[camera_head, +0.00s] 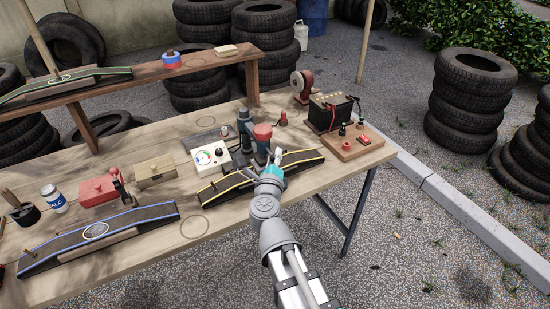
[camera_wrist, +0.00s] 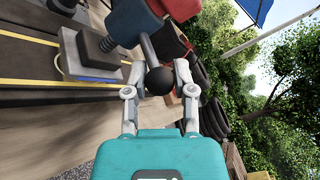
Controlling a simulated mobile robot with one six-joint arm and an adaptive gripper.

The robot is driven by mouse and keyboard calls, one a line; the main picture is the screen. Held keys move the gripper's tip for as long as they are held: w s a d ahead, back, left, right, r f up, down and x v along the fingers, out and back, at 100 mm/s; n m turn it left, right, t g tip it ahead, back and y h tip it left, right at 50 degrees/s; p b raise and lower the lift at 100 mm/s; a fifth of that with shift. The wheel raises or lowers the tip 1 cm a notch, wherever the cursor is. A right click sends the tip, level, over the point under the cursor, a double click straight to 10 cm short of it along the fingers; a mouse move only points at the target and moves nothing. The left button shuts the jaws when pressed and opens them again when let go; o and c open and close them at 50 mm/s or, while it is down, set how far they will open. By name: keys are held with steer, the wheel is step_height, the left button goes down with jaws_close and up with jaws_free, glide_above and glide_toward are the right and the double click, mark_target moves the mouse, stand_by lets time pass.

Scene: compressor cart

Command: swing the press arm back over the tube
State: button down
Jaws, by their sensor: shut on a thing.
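The press arm is a blue-grey bar (camera_wrist: 133,20) with a grey rod ending in a black ball knob (camera_wrist: 159,81). My gripper (camera_wrist: 160,70) is shut on this knob, one finger on each side. A spring and a grey square pad (camera_wrist: 76,52) hang from the arm, seen against the black tube (camera_wrist: 32,72) with yellow edge lines. I cannot tell whether the pad touches it. In the head view my gripper (camera_head: 278,158) is beside the press's red part (camera_head: 262,132), at the far side of the yellow-edged tube (camera_head: 225,187). My gripper hides part of both.
A white dial box (camera_head: 210,155) stands left of the press. A black battery (camera_head: 333,112) on a wooden board is to the right. A blue-edged tube (camera_head: 130,226) lies at the front left. A raised shelf (camera_head: 130,82) runs along the back.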

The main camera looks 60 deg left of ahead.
steer(key=shift+c, duration=2.2)
jaws_free()
steer(key=shift+s+a, duration=0.15)
steer(key=shift+s, duration=0.05)
steer(key=shift+d, duration=0.2)
steer(key=v, duration=0.7)
steer(key=shift+s+d, duration=0.1)
